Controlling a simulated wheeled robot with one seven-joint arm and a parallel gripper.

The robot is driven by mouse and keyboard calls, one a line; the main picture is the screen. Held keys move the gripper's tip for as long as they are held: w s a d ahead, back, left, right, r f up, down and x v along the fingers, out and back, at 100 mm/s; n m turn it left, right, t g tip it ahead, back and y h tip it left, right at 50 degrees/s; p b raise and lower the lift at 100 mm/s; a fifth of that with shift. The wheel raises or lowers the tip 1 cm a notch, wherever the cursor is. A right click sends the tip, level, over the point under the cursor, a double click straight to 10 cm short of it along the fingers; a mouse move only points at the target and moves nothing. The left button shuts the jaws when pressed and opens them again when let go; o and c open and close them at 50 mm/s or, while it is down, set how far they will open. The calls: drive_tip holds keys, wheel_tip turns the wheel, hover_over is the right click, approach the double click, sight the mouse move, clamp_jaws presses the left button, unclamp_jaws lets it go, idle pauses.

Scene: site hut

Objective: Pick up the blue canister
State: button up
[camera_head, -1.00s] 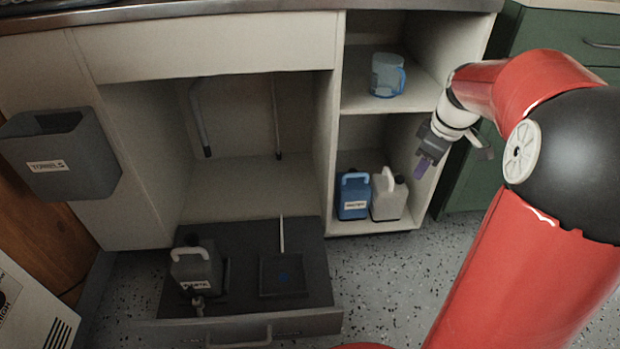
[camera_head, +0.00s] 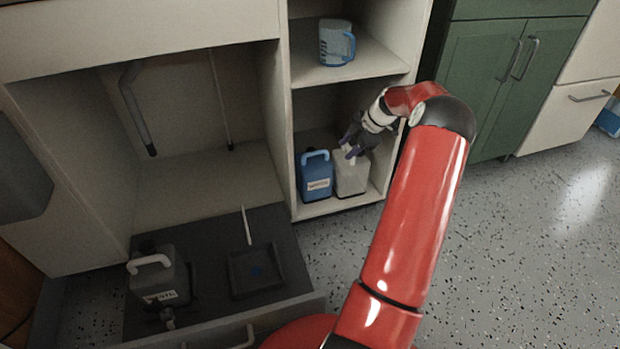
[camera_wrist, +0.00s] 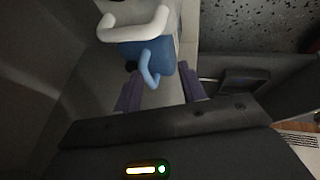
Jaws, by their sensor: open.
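The blue canister (camera_head: 314,180) stands upright on the lower shelf of the cabinet's right-hand section, with a light blue handle and a white label. A whitish canister (camera_head: 351,177) stands beside it on the right. My gripper (camera_head: 352,142) is inside that section, in front of and above the whitish canister's top, partly covering it. In the wrist view my gripper (camera_wrist: 161,91) has its two purple fingers apart and nothing between them. The blue canister (camera_wrist: 148,56) and its handle show just beyond the fingers, with the white handle (camera_wrist: 136,26) in front of part of it.
A clear jug with a blue handle (camera_head: 336,42) stands on the shelf above. A panel divides the section from the open bay at left. A pulled-out drawer (camera_head: 222,232) holds a grey canister (camera_head: 158,277) and a dark tray (camera_head: 256,270).

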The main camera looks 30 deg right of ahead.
sight(317, 151)
drive_tip(key=w+a, duration=0.4)
drive_tip(key=w, duration=0.1)
drive_tip(key=shift+w+a, duration=0.15)
drive_tip(key=shift+a, duration=0.25)
drive_tip(key=b+x, duration=0.1)
drive_tip(key=x, duration=0.4)
drive_tip(key=shift+w+a, duration=0.1)
drive_tip(key=shift+a, duration=0.05)
clamp_jaws()
idle(0.8)
drive_tip(key=shift+w+r, duration=0.1)
drive_tip(key=shift+r, duration=0.1)
